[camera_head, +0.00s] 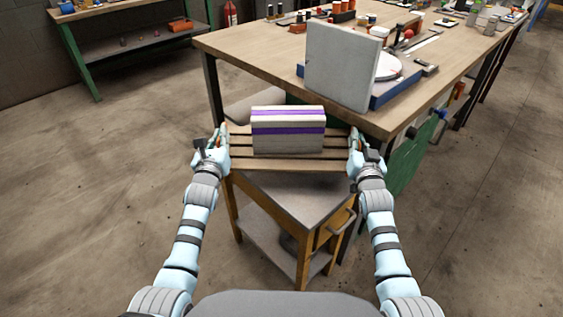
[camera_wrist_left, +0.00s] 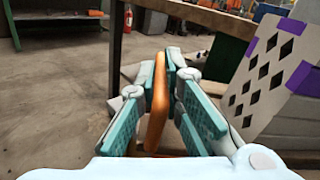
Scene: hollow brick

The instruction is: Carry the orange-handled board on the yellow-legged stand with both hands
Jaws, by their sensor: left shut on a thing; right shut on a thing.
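The slatted wooden board (camera_head: 237,158) lies level over the stand, and I cannot tell whether it touches the top. A pale hollow brick with purple bands (camera_head: 288,142) stands upright on it; its diamond-shaped holes show in the left wrist view (camera_wrist_left: 268,75). The stand (camera_head: 290,197) has a grey top, yellow-orange legs and a lower shelf. My left gripper (camera_head: 224,149) is shut on the board's left orange handle (camera_wrist_left: 156,110). My right gripper (camera_head: 355,150) is shut at the board's right end; the handle there is mostly hidden by the fingers.
A large wooden workbench (camera_head: 240,48) stands close behind, with a grey slab (camera_head: 342,68) and tools on it. A green-legged bench (camera_head: 130,42) and a red extinguisher (camera_head: 230,14) are at the back left. The floor to the left is clear.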

